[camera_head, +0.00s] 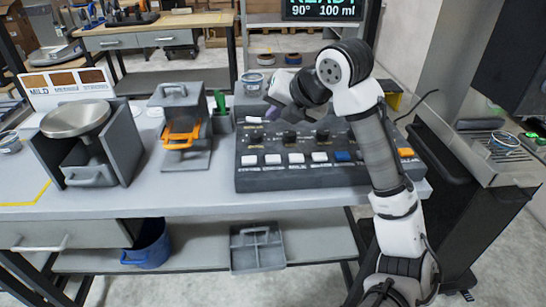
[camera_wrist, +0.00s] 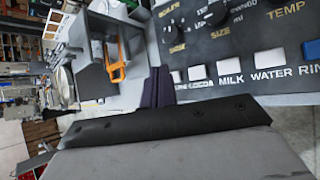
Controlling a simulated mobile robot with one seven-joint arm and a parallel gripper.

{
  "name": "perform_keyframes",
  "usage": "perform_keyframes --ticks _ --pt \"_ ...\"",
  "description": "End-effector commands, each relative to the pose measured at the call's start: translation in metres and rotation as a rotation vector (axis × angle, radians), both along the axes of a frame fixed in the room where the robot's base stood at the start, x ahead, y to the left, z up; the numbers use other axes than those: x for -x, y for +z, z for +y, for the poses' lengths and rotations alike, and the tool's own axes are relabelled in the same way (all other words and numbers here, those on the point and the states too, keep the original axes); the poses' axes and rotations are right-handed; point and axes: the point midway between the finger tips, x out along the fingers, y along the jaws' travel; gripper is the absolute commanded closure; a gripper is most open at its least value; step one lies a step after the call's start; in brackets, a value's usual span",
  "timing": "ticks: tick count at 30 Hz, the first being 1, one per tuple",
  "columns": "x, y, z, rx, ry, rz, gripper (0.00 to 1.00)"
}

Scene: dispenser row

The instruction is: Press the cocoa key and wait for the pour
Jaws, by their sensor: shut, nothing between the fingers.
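The dispenser's dark key panel (camera_head: 300,178) lies on the grey bench, with a row of white keys, a blue key and an orange key. The cocoa key (camera_wrist: 198,72) is white, beside the milk key (camera_wrist: 225,68), with its label below it in the wrist view. It is the second key from the left in the head view (camera_head: 273,159). My gripper (camera_wrist: 158,86) has dark purple fingers, shut and empty. In the head view my gripper (camera_head: 272,114) hangs over the panel's back left, apart from the keys. The display (camera_head: 322,10) reads "90° 100 ml" under a cropped line resembling "READY".
Knobs (camera_head: 290,137) stand up behind the keys. A grey stand with an orange part (camera_head: 181,133) and a metal bowl (camera_head: 76,119) on a dark stand are to the left. Bare bench lies before the panel.

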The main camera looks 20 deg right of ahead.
Motion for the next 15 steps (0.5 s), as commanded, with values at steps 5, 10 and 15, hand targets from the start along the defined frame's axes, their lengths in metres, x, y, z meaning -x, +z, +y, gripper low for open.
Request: perform_keyframes --ticks 5,10,15 --pt "0.000 -0.010 0.000 -0.001 -0.001 0.000 1.00" --pt "0.000 -0.029 0.000 -0.001 -0.001 0.000 1.00" --pt "0.000 -0.054 0.000 -0.001 -0.002 0.001 1.00"
